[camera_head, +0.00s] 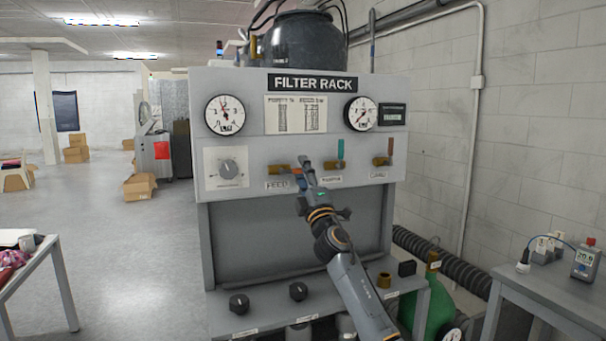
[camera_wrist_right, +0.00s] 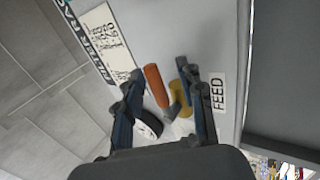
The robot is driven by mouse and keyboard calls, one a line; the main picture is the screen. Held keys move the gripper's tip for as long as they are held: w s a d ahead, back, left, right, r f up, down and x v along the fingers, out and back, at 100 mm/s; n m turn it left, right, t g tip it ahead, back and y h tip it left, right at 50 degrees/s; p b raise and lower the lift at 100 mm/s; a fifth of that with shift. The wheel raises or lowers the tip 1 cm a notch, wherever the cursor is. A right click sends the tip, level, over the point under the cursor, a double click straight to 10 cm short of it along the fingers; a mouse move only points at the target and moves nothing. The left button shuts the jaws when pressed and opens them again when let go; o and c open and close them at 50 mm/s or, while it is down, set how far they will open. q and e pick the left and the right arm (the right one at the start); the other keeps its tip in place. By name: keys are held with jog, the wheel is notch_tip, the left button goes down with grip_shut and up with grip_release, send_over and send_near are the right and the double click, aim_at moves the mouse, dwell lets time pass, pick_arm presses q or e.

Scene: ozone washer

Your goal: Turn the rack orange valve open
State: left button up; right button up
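The rack's orange valve has an orange handle (camera_wrist_right: 155,84) and a brass body (camera_wrist_right: 180,102), beside the FEED label (camera_wrist_right: 217,92), in the right wrist view. In the head view its brass body (camera_head: 279,169) shows just left of my right gripper (camera_head: 304,165), which hides most of the handle. My right gripper (camera_wrist_right: 158,74) is open, with its fingers on either side of the orange handle in the right wrist view. I cannot tell whether either finger touches the handle. My left gripper is not in view.
The filter rack (camera_head: 298,240) also carries a teal-handled valve (camera_head: 341,150) and a red-brown-handled valve (camera_head: 390,148) to the right. Below is a shelf with knobs (camera_head: 298,291). A table (camera_head: 560,295) stands at right.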

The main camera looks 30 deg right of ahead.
jog(key=shift+s, duration=0.1)
jog(key=v, duration=1.2)
